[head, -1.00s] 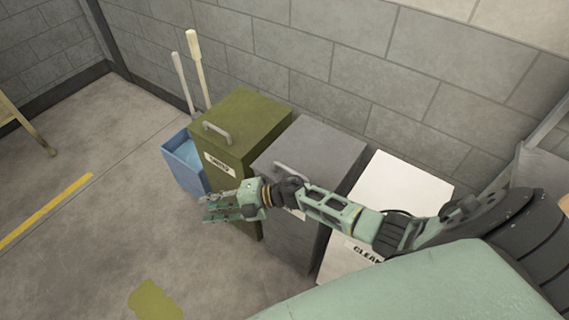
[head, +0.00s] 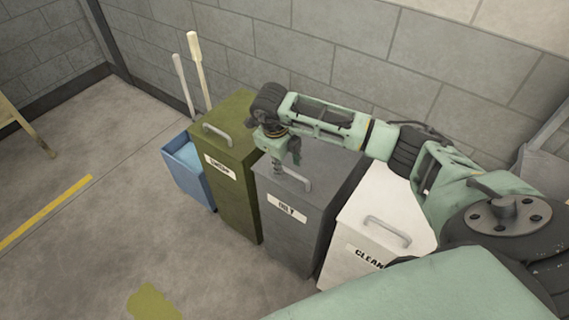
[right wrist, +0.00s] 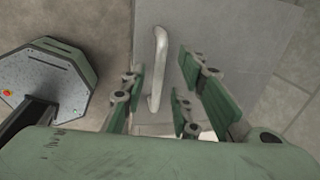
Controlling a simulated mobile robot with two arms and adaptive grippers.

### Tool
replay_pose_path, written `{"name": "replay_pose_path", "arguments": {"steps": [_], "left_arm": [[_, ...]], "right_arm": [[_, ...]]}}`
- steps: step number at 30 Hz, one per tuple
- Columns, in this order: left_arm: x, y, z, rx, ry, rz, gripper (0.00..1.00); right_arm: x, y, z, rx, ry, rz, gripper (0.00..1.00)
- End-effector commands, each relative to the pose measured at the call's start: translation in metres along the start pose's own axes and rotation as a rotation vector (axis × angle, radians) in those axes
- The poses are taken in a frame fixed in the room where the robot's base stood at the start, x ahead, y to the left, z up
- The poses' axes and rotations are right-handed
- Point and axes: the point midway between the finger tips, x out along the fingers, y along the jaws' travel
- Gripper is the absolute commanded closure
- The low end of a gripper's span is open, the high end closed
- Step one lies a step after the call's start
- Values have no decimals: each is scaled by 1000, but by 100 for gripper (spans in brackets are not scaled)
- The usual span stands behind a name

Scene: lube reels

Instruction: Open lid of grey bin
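The grey bin (head: 290,231) stands between the green and white bins, with a label on its front that seems to read "OILY". Its lid (head: 330,160) lies flat and shut, with a light grey bar handle (head: 296,178). My right gripper (head: 285,165) points down over the lid at the handle's left end, partly hiding it. In the right wrist view the lid (right wrist: 225,30) fills the middle and the handle (right wrist: 158,55) shows between the spread fingers of the gripper (right wrist: 159,80). It is open, and I cannot tell whether it touches the handle. My left gripper is out of view.
The green bin (head: 236,180) stands close on the left, the white bin (head: 385,205) close on the right. A blue container (head: 187,170) and two upright handles (head: 198,70) are farther left. The block wall (head: 300,40) is behind. The floor in front is clear, with a stain (head: 153,302).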

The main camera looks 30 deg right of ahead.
Motion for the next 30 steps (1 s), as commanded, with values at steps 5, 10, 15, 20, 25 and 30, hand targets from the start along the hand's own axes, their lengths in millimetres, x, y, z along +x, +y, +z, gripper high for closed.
{"name": "replay_pose_path", "arguments": {"steps": [5,10,15,20,25,30], "left_arm": [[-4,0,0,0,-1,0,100],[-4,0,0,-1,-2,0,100],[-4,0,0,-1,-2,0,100],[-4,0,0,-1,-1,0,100],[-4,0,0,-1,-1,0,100],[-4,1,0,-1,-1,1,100]], "right_arm": [[20,0,0,1,1,2,72],[26,1,0,0,-2,2,72],[26,1,0,0,-1,3,72],[26,1,0,0,-1,3,85],[26,1,0,0,-1,3,100],[26,1,0,0,-2,4,100]]}}
